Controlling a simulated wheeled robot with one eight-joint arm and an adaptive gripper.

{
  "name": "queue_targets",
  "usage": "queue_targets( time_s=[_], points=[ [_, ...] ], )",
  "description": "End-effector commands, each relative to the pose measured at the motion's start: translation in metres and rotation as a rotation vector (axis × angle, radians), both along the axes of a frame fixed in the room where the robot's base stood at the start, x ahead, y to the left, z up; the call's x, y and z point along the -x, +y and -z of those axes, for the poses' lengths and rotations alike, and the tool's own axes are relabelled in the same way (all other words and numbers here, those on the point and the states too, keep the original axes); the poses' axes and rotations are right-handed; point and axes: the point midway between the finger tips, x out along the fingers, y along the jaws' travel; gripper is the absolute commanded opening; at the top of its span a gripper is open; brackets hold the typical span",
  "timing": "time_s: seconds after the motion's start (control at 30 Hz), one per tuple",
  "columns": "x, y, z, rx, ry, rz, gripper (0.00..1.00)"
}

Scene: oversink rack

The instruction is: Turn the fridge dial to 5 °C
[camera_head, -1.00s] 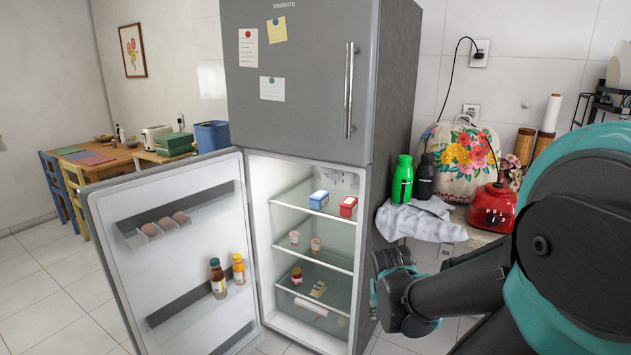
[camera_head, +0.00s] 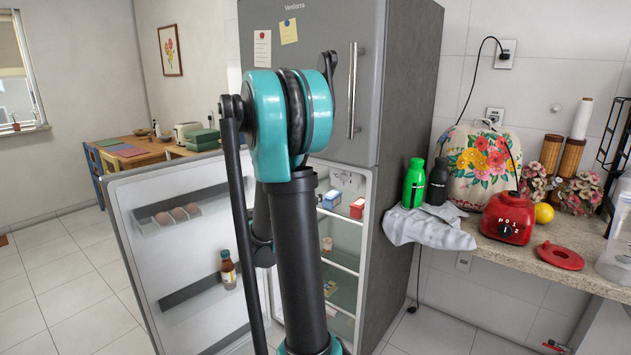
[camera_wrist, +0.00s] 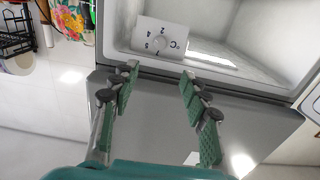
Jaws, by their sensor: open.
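The fridge dial (camera_wrist: 160,43) is a small round white knob on a pale panel marked with numbers and °C, inside the fridge compartment in the wrist view. The view is turned over, and the knob's pointer is too small to read. My gripper (camera_wrist: 159,72) is open and empty, its two green-padded fingers pointing toward the panel, apart from the dial with the knob between their lines. In the head view the grey fridge (camera_head: 410,130) stands with its lower door (camera_head: 150,240) open. My arm covers part of the compartment, and my gripper is hidden there.
Shelves hold a blue box (camera_head: 331,198), a red box (camera_head: 357,207) and jars. A bottle (camera_head: 228,270) and eggs (camera_head: 178,214) sit in the door. Right of the fridge, a counter (camera_head: 520,262) carries a green bottle (camera_head: 414,183), cloth (camera_head: 430,232) and red appliance (camera_head: 507,217).

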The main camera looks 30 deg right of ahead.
Motion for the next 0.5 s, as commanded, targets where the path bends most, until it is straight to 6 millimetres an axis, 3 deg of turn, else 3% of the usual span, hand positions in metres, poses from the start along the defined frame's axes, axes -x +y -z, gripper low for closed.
queue_targets(
  time_s=[0.17,0.5],
  points=[
    [-0.006,-0.017,-0.001,0.002,-0.004,0.003,0.46],
    [-0.031,-0.078,0.000,0.001,-0.001,0.004,0.46]
  ],
)
